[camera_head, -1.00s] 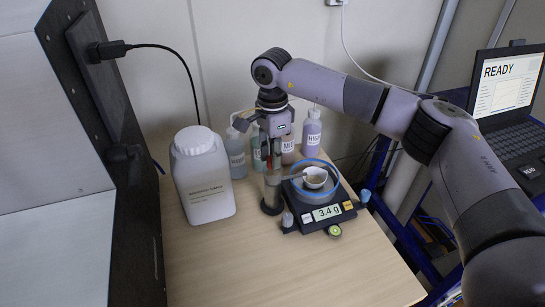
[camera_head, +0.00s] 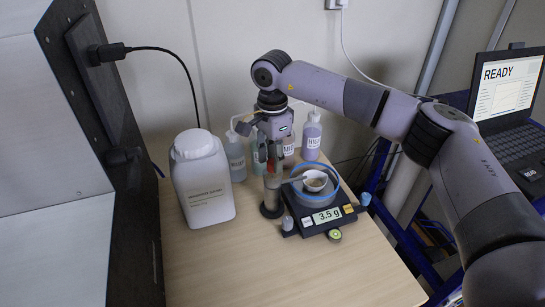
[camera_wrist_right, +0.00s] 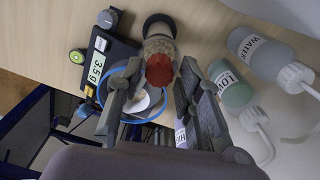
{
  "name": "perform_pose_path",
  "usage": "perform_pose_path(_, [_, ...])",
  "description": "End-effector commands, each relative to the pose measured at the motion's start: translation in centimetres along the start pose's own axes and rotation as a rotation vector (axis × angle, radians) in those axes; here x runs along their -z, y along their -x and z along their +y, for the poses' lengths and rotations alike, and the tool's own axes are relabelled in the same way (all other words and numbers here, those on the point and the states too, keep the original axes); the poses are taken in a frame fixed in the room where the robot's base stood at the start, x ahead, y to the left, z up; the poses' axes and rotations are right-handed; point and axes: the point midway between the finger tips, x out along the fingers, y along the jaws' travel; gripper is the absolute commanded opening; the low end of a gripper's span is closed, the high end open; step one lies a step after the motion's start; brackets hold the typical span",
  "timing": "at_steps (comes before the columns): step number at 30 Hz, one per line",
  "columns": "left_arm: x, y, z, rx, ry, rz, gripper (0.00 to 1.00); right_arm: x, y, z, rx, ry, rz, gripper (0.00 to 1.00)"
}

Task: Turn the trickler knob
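The trickler (camera_head: 271,198) is an upright clear cylinder with grainy fill on a dark round base; it also shows in the wrist view (camera_wrist_right: 158,42). Its red knob (camera_wrist_right: 159,70) is on top, partly hidden by my gripper in the head view. My right gripper (camera_head: 268,155) is directly above the trickler, pointing down. In the wrist view its two fingers (camera_wrist_right: 162,78) stand apart on either side of the red knob, with narrow gaps. The balance (camera_head: 325,216) reads 3.5 g and carries a white cup (camera_head: 315,181) beside the trickler spout. My left gripper is not in view.
A large white container (camera_head: 203,180) stands left of the trickler. Several labelled wash bottles (camera_head: 311,137) stand behind. A small round green-faced item (camera_head: 335,235) lies before the balance. A laptop (camera_head: 508,85) showing READY is at right. The front table is clear.

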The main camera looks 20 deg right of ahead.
Motion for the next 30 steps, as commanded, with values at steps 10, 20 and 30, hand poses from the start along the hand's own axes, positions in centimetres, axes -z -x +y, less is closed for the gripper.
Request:
perform_pose_path(10, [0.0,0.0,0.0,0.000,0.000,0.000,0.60,0.0,-0.1,0.0,-0.002,0.000,0.000,0.43])
perform_pose_path(20, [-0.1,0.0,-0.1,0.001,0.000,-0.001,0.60,0.0,3.4,-0.1,0.003,0.000,0.000,0.43])
perform_pose_path(30, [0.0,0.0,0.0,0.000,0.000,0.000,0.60,0.0,10.1,-0.1,0.001,-0.001,0.000,0.43])
